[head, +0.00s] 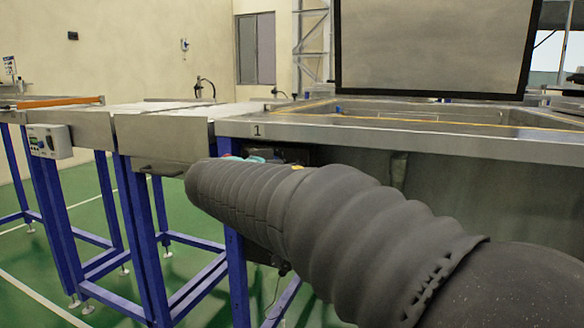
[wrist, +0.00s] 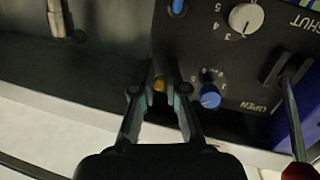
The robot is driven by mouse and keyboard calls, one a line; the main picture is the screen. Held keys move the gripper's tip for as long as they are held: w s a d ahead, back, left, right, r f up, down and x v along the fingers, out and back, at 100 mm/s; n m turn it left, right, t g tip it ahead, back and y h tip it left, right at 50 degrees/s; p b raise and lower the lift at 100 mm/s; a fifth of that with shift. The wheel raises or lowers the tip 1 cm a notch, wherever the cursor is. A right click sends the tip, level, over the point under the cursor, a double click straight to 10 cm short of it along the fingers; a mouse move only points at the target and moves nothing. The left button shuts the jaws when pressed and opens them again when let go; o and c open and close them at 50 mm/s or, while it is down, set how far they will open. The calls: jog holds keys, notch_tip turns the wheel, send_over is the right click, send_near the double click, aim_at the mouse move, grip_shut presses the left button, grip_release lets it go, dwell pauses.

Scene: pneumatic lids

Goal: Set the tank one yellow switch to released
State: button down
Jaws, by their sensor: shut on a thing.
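In the wrist view my gripper (wrist: 160,77) is shut on a small yellow switch (wrist: 159,85), which shows between its two fingers. The fingers hide part of the switch, and I cannot tell its setting. A black control panel (wrist: 235,70) lies beside the fingers. In the head view, tank one (head: 365,132) is the steel basin with the label 1. My arm crosses in front of it and hides the gripper. Part of the dark panel (head: 290,154) shows under the tank's rim.
On the panel are a grey numbered dial (wrist: 245,18), a blue knob (wrist: 210,96) and a dark lever (wrist: 289,68) by SHUT and OPEN. A red-ended rod (wrist: 297,140) stands close at right. A grey box (head: 48,141) hangs at left. Blue legs (head: 236,270) stand below the tank.

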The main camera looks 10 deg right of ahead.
jog(key=r+g+y+p, duration=0.1)
jog(key=g+p, duration=0.1)
jog(key=p, duration=0.1)
jog(key=shift+a+r+n+y, duration=0.1)
jog(key=shift+r+n+y, duration=0.2)
jog(key=shift+r+y, duration=0.1)
jog(key=g+p, duration=0.1)
jog(key=p, duration=0.1)
jog(key=y+p, duration=0.1)
jog(key=p, duration=0.1)
jog(key=shift+r+g+y, duration=0.3)
jog(key=shift+r+g, duration=0.05)
jog(key=shift+g, duration=0.05)
jog(key=g+y+p, duration=0.1)
jog(key=p, duration=0.1)
jog(key=g+y+p, duration=0.1)
jog(key=p, duration=0.1)
jog(key=shift+w+r+n, duration=0.15)
jog(key=shift+n, duration=0.15)
jog(key=c, duration=1.2)
grip_release()
jog(key=shift+g, duration=0.3)
jog(key=v, duration=1.1)
jog(key=shift+s+a+r, duration=0.1)
jog(key=shift+s+r, duration=0.15)
jog(key=shift+r, duration=0.05)
